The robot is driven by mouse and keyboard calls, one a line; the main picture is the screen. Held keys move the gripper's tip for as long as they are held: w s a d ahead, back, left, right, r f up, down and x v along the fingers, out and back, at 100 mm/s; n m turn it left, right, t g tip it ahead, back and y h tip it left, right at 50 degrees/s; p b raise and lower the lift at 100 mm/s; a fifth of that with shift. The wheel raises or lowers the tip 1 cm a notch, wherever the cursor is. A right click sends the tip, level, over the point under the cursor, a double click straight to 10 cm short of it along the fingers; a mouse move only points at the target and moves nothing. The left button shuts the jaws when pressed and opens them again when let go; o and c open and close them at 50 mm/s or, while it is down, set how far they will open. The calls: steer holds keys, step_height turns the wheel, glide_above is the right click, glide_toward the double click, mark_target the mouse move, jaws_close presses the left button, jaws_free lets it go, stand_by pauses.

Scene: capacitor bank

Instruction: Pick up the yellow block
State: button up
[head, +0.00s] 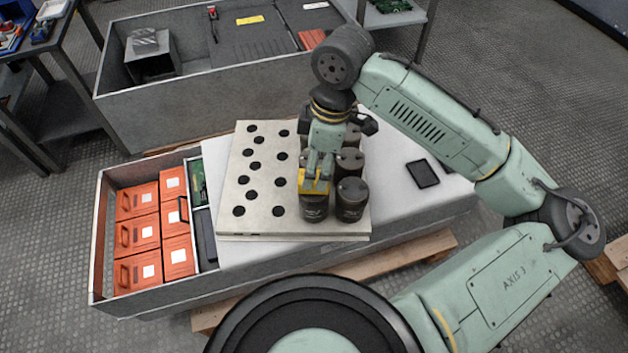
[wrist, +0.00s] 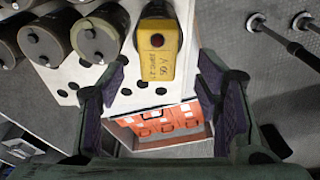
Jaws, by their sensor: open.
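The yellow block (wrist: 158,62) shows in the wrist view, with a dark round spot and handwritten marks on its face. It lies between and just beyond the spread fingertips of my gripper (wrist: 163,72), with a gap on both sides. In the head view the yellow block (head: 314,185) shows at the lower end of my gripper (head: 318,168), over the front-left dark cylinder (head: 313,207). My gripper is open and empty. My arm hides part of the block, and I cannot tell exactly what it rests on.
Dark cylinders (head: 351,203) stand close beside the block on a pale plate with black holes (head: 235,215). Orange boxes (head: 137,234) fill the bin's left end. A black flat device (head: 422,174) lies right. A grey bin (head: 220,90) stands behind.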

steer(key=f, duration=0.5)
steer(key=shift+w+a+f, duration=0.1)
steer(key=shift+w+a, duration=0.05)
steer(key=shift+a, duration=0.1)
jaws_close()
stand_by(0.5)
step_height(320, 180, up, 4)
steer(key=shift+f, duration=0.15)
steer(key=s+r+b, duration=0.1)
steer(key=s+b, duration=1)
steer(key=s, duration=0.5)
steer(key=shift+r, duration=0.2)
